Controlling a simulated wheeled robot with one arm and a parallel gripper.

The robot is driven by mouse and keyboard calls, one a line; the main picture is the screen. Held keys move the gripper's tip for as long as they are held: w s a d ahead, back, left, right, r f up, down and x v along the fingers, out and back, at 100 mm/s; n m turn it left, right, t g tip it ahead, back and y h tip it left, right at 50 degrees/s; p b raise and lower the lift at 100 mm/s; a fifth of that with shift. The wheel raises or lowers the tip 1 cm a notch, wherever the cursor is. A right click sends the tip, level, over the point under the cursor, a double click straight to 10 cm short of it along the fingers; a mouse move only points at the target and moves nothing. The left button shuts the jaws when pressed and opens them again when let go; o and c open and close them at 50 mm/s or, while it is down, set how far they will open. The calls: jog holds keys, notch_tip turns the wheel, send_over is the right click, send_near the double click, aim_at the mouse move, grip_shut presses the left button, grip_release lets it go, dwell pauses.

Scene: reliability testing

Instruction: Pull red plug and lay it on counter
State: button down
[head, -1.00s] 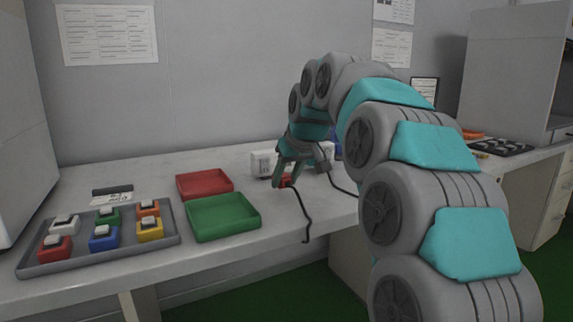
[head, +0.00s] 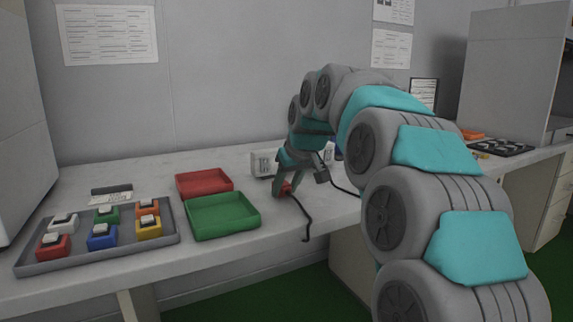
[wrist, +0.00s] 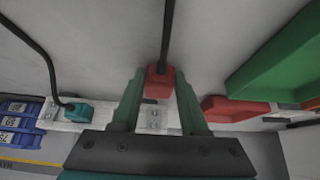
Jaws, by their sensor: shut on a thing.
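The red plug (head: 285,189) with its black cord (head: 304,218) is between the fingertips of my gripper (head: 288,187), over the counter (head: 265,232). The wrist view shows both green fingers of my gripper (wrist: 160,88) closed on the sides of the red plug (wrist: 158,84). The white power strip (head: 263,163) stands behind, partly hidden by my gripper. In the wrist view the plug is apart from the strip (wrist: 105,118), and a socket face shows beyond it. I cannot tell whether the plug touches the counter.
A teal plug (wrist: 77,113) sits in the strip. A green tray (head: 222,216) and a red tray (head: 204,184) lie left of my gripper. A grey tray (head: 150,254) of coloured button blocks is farther left. Bare counter lies between the green tray and the cord.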

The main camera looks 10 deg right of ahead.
jog(key=shift+f, duration=0.15)
jog(key=shift+c, duration=1.7)
grip_release()
jog(key=v, duration=0.8)
